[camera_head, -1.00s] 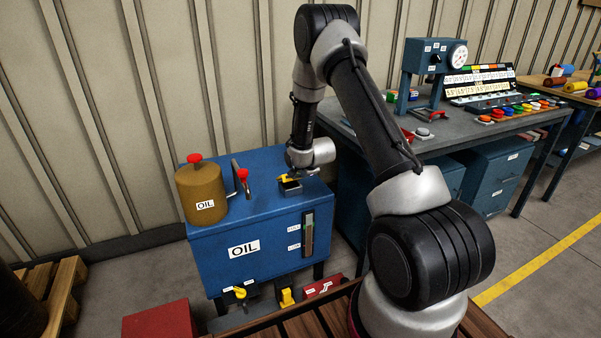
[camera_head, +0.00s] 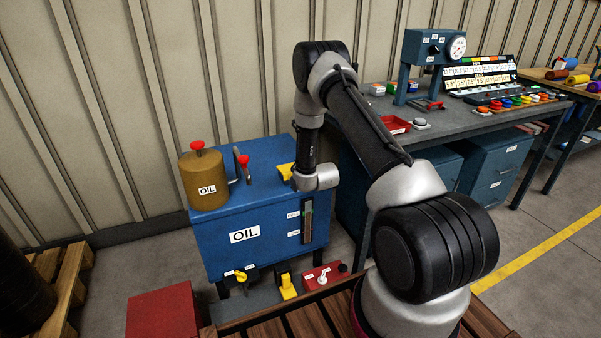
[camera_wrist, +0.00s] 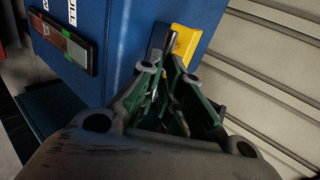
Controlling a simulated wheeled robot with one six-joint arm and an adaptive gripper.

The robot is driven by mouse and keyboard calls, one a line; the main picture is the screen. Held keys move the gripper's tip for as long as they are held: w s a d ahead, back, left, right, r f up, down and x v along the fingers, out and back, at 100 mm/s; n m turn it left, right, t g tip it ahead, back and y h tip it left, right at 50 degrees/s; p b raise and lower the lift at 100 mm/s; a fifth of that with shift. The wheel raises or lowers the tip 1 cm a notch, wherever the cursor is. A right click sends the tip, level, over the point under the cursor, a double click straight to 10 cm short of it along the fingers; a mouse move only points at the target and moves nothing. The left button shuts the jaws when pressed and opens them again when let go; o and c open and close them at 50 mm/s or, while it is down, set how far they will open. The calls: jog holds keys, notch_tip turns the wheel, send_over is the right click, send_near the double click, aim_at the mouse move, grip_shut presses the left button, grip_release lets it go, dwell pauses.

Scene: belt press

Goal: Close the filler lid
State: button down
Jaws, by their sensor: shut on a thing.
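The yellow filler lid (camera_head: 286,171) is on top of the blue oil tank (camera_head: 222,247), near its right back side. In the wrist view the yellow lid (camera_wrist: 185,43) is just past my fingertips, with a dark bar along its left side. My gripper (camera_wrist: 163,66) is shut on the lid, by what looks like this bar. In the head view my wrist hides the fingers and the filler opening. Whether the lid touches the opening all round cannot be seen.
A brown oil can (camera_head: 205,181) and a red-knobbed lever (camera_head: 242,167) stand left of the lid on the tank. A level gauge (camera_head: 308,220) is on the tank's front. A grey workbench (camera_head: 462,124) stands close to the right. A ribbed wall is behind.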

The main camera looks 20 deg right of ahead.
jog(key=c, duration=2.2)
grip_release()
jog(key=shift+w+a+f, duration=0.2)
jog(key=shift+f, duration=0.05)
jog(key=o, duration=0.7)
jog(key=shift+s, duration=0.1)
jog(key=shift+d, duration=0.1)
jog(key=shift+s, duration=0.15)
jog(key=v, duration=1.1)
jog(key=shift+s+r, duration=0.2)
jog(key=shift+s, duration=0.15)
